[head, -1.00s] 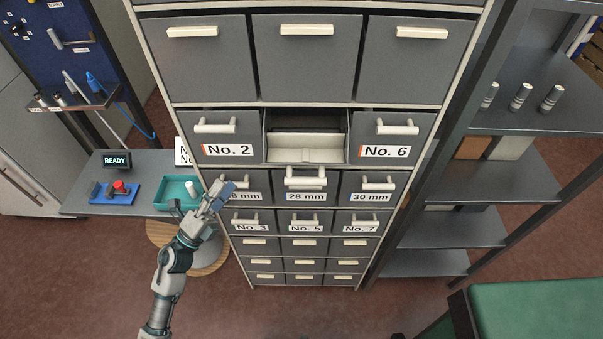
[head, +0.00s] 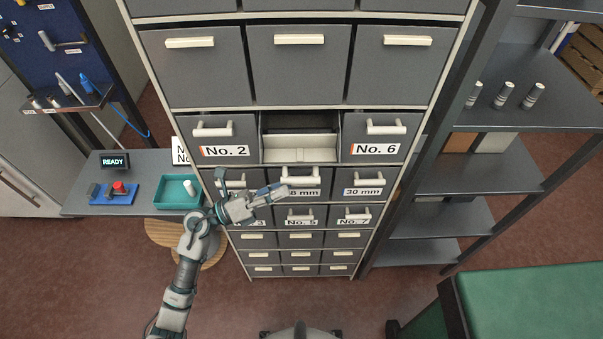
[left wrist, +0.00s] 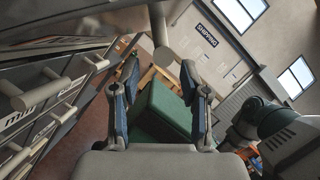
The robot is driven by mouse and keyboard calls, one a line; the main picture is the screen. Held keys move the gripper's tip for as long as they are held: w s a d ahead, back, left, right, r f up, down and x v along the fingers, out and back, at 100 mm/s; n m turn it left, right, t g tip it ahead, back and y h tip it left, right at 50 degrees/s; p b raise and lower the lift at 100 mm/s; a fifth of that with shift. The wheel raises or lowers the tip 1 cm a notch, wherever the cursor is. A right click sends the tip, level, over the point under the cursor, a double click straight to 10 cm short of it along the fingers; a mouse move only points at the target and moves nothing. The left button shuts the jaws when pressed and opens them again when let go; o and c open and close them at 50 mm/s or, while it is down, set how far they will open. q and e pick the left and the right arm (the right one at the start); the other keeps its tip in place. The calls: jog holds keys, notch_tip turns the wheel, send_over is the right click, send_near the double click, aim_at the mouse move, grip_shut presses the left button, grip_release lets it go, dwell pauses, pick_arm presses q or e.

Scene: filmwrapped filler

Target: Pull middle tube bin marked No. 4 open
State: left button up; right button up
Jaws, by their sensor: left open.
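The grey cabinet has bins marked No. 2 (head: 226,151) and No. 6 (head: 376,149). Between them is an open bay (head: 300,150) with a pale interior; no No. 4 label is readable. Below are a left drawer with its label hidden, the 28 mm drawer (head: 313,193), its label partly covered, and the 30 mm drawer (head: 363,191). My left gripper (head: 280,193) is open, in front of the 28 mm drawer's lower left, below its handle (head: 300,174). In the left wrist view its fingers (left wrist: 160,70) spread apart, with a pale handle post (left wrist: 158,28) beyond. Contact cannot be told.
A side table at left holds a teal tray (head: 177,192), a blue block with a red knob (head: 118,189) and a READY display (head: 113,162). A shelf rack (head: 465,180) stands right of the cabinet. A green-topped surface (head: 540,305) is at lower right.

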aim_at(301, 181)
pick_arm(q)
jog(key=shift+p+x, duration=0.65)
jog(key=shift+x, duration=2.05)
grip_shut()
